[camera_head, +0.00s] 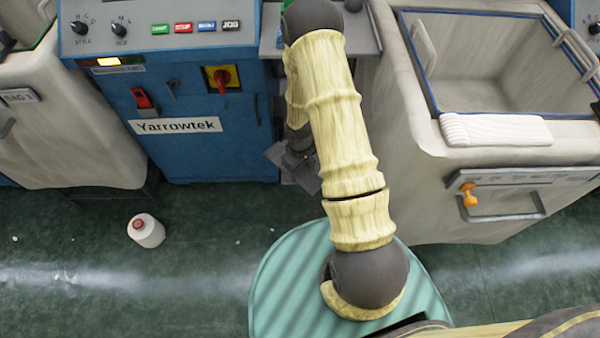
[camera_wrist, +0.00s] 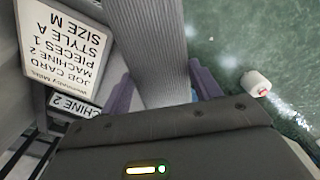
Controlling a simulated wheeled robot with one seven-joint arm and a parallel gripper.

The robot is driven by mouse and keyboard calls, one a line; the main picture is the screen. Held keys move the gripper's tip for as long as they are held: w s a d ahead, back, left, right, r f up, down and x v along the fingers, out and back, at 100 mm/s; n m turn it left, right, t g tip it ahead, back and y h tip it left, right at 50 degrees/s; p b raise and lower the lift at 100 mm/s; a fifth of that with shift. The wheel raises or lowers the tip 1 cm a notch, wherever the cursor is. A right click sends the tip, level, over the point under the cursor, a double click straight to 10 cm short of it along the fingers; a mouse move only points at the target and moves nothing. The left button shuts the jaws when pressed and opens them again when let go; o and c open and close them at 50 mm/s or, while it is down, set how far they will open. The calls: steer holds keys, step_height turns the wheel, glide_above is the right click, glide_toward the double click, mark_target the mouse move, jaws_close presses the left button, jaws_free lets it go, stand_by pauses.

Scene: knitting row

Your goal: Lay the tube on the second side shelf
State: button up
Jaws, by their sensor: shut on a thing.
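A grey ribbed knitted tube (camera_wrist: 150,45) fills the upper middle of the wrist view. My gripper (camera_wrist: 165,90) has its purple fingers on either side of the tube and is shut on it. The far end of the tube runs out of the picture at the top. A label ending in "CHINE 2" (camera_wrist: 75,104) sits on a grey surface left of the tube; I cannot tell whether this is the second side shelf. In the head view my arm covers most of the area around my gripper, and the tube cannot be made out clearly there.
A job card (camera_wrist: 62,50) for machine 2 stands left of the tube. A blue Yarrowtek machine (camera_head: 190,100) is at the back. A pale bin (camera_head: 430,170) with folded white cloth (camera_head: 495,130) stands right.

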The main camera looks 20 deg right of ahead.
mark_target(300, 170)
steer(key=shift+f+b, duration=0.3)
steer(key=shift+f, duration=1.55)
steer(key=shift+f, duration=0.15)
steer(key=o, duration=0.9)
steer(key=shift+o, duration=0.2)
step_height(300, 170, up, 12)
steer(key=shift+r+p, duration=0.2)
steer(key=shift+p, duration=1)
